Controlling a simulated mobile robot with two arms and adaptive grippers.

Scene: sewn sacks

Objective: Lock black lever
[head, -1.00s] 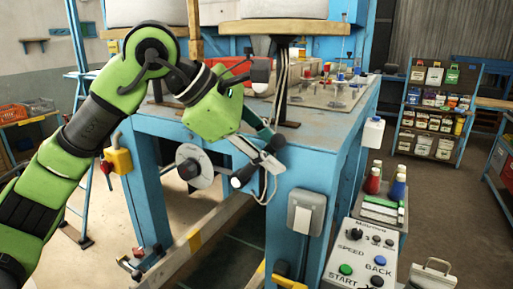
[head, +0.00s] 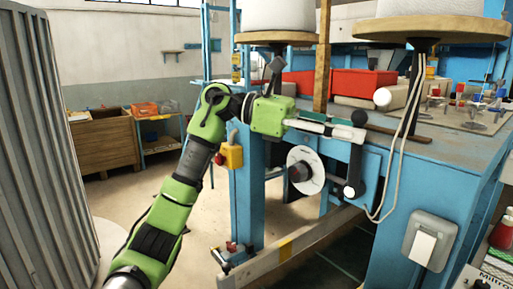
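The black lever (head: 354,160) is on the front of the blue machine, right of the pale hand wheel (head: 304,170). It stands nearly upright, with a round black end low down and a black knob (head: 360,117) at its top. My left gripper (head: 345,130) reaches in from the left, its pale fingers at the upper part of the lever just below the knob. They overlap the lever in the picture. I cannot tell whether the fingers are closed around it. My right gripper is out of view.
A yellow box (head: 231,157) is on the machine's left leg. A grey switch box (head: 429,240) is on the right leg. A white cord hangs right of the lever. Red bins (head: 361,83) stand on the machine top. Grey corrugated panels (head: 45,150) stand at the far left.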

